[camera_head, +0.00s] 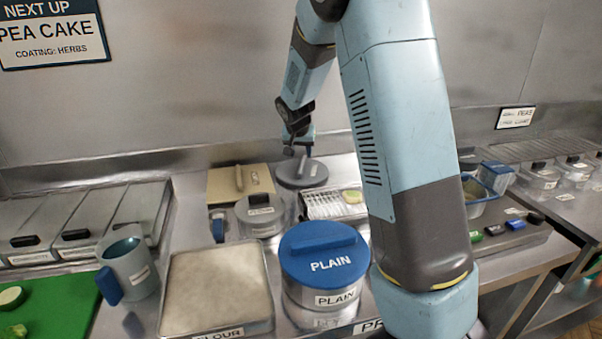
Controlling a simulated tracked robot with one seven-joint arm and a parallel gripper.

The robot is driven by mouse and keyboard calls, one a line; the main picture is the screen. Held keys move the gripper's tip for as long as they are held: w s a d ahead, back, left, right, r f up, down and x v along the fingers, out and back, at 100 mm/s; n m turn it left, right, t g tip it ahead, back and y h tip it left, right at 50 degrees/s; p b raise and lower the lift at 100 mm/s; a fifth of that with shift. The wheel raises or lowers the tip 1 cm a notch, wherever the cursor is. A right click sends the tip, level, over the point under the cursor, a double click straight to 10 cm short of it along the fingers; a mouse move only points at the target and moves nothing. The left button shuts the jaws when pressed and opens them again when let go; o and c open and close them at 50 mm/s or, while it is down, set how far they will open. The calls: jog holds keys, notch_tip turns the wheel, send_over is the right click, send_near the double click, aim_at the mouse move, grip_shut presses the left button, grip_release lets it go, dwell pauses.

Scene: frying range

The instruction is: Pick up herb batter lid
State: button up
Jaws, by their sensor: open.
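A round grey lid (289,181) with a raised handle lies towards the back of the counter. No readable herb label shows on it, so I cannot confirm that it is the herb batter lid. My gripper (299,153) is right at this lid's handle, pointing down. It is open, but its fingers are small and partly merge with the handle, so I cannot tell whether they touch it.
A tan square lid (222,188) and a small lidded pot (262,224) stand left of the grey lid. A wire rack (322,208) is just in front of it. A flour tray (218,292) and jug (131,264) are front left. My arm hides the counter's middle right.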

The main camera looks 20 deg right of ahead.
aim_at(302, 164)
jog(key=shift+x, duration=3.6)
jog(key=shift+a, duration=0.1)
grip_shut()
